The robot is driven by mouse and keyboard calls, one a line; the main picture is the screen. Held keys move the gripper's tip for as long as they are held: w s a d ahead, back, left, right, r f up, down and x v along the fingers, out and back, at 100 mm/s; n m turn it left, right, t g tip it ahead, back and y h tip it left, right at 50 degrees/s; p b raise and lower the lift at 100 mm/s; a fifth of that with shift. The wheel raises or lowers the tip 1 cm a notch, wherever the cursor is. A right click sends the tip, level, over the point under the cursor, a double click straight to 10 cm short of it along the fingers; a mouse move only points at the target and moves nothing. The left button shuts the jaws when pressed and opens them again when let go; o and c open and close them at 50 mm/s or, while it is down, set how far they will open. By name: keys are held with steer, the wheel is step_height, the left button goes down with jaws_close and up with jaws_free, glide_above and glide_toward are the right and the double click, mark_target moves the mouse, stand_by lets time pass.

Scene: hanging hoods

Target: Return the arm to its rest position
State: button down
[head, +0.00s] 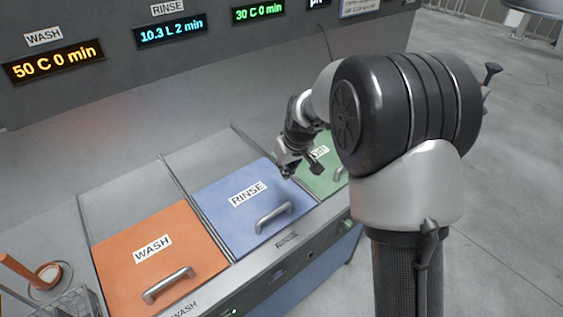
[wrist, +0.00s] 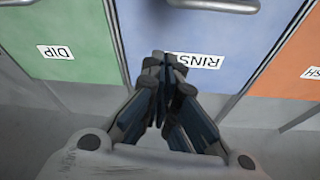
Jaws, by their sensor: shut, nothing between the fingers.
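My gripper (head: 287,171) is at the end of my bent arm, above the far part of the blue RINSE lid and close to the green DIP lid in the head view. In the wrist view my gripper (wrist: 163,62) has its fingers together over the blue lid, by the RINSE label. The fingers are shut and hold nothing. My arm's large dark joint hides part of the green lid in the head view.
Three closed lids with handles lie side by side: orange WASH (head: 140,262), blue RINSE (head: 232,215) and green DIP (head: 313,178). A panel with lit displays (head: 170,35) stands behind. A wire rack (head: 65,302) is at lower left. Open floor (head: 520,190) lies to the right.

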steer(key=s+d+r+m, duration=0.2)
steer(key=s+d+r, duration=0.2)
steer(key=s+r, duration=1.05)
steer(key=s+d+m+h, duration=0.1)
steer(key=s+d+m, duration=0.1)
steer(key=s, duration=1.9)
steer(key=shift+s+d+r+m+t, duration=0.2)
steer(key=shift+d+m+t, duration=0.15)
steer(key=shift+d, duration=0.5)
